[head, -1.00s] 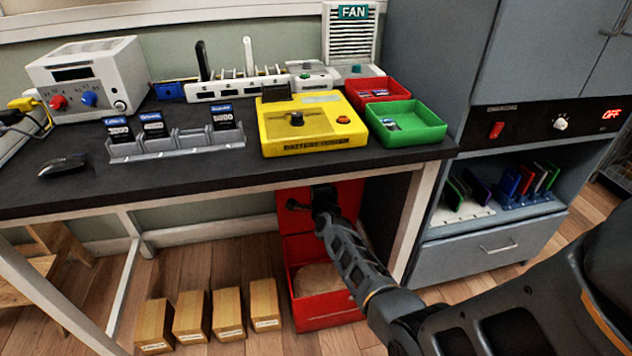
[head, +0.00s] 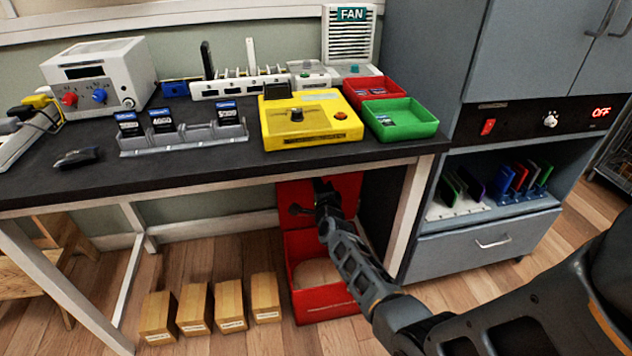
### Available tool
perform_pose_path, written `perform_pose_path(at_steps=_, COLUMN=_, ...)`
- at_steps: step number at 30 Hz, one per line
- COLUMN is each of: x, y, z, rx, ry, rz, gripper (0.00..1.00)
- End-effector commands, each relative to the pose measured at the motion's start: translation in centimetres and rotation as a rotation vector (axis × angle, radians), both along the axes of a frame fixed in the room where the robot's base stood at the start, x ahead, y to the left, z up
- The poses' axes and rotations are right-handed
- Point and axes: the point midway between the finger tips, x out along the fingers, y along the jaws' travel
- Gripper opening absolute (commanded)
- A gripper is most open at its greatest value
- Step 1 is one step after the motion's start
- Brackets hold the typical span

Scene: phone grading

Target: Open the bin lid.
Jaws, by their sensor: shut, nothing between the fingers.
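The red bin (head: 325,308) stands on the floor under the table's right end. Its red lid (head: 345,188) is raised and stands upright at the back, so the bin's mouth is open. A pale brown inside surface shows in the bin. My gripper (head: 318,187) is in front of the raised lid, under the table edge, small and dark. Its fingers look closed with nothing in them. Whether it touches the lid I cannot tell. My arm covers part of the bin's right side and the lid.
The black table (head: 200,180) hangs over the bin, with a white leg (head: 408,215) to its right. Several wooden blocks (head: 230,305) stand left of the bin. A grey cabinet (head: 490,240) stands at the right. A yellow tester (head: 308,120) and a green tray (head: 400,120) sit on the table.

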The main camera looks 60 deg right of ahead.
Motion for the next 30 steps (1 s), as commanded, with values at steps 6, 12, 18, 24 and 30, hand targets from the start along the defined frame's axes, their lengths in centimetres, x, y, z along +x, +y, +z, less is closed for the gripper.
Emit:
perform_pose_path(at_steps=6, x=-2.0, y=2.4, z=0.7, rx=0.000, ry=0.001, rz=0.002, gripper=0.00)
perform_pose_path(at_steps=12, x=-4.2, y=4.9, z=1.0, rx=0.000, ry=0.002, rz=0.002, gripper=0.00)
perform_pose_path(at_steps=18, x=-5.6, y=6.5, z=1.0, rx=-0.001, ry=0.001, rz=0.001, gripper=0.00)
perform_pose_path(at_steps=24, x=-5.9, y=6.9, z=0.9, rx=-0.001, ry=-0.001, rz=0.000, gripper=0.00)
perform_pose_path(at_steps=30, x=-6.1, y=7.2, z=0.9, rx=-0.009, ry=0.009, rz=0.007, gripper=0.00)
